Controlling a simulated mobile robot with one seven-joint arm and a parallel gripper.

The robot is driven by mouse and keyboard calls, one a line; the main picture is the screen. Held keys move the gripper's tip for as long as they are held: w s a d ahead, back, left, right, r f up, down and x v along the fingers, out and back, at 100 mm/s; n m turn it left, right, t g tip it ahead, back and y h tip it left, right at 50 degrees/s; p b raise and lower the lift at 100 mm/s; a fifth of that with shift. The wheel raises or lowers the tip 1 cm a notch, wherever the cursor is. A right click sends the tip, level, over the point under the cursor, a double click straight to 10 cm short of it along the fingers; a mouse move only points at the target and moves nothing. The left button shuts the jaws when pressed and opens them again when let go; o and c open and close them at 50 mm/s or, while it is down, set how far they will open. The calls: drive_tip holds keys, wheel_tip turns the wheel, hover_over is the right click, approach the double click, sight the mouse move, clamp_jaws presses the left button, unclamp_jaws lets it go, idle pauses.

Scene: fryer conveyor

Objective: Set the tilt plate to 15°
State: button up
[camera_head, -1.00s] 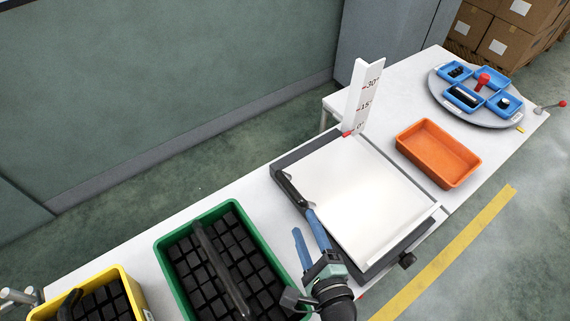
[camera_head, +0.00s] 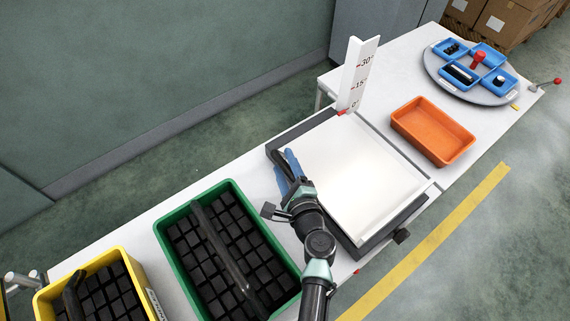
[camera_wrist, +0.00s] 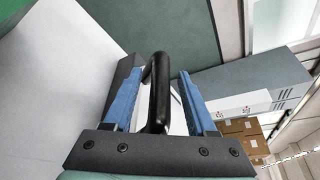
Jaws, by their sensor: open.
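The white tilt plate (camera_head: 350,175) lies flat in its dark grey frame on the table in the head view. A white angle scale (camera_head: 357,75) marked 0°, 15° and 30° stands at its far corner, with a red pointer (camera_head: 341,113) at the 0° mark. A black handle (camera_head: 280,160) is on the plate's left edge. My gripper (camera_head: 285,170) is at this handle. In the wrist view the blue fingers are open, one on each side of the black handle (camera_wrist: 160,95), with gaps visible.
A green crate (camera_head: 172,250) and a yellow crate (camera_head: 45,300) with black blocks stand at the left. An orange tray (camera_head: 398,122) and a grey turntable (camera_head: 432,65) with blue trays are to the right.

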clamp_jaws()
idle(1.4)
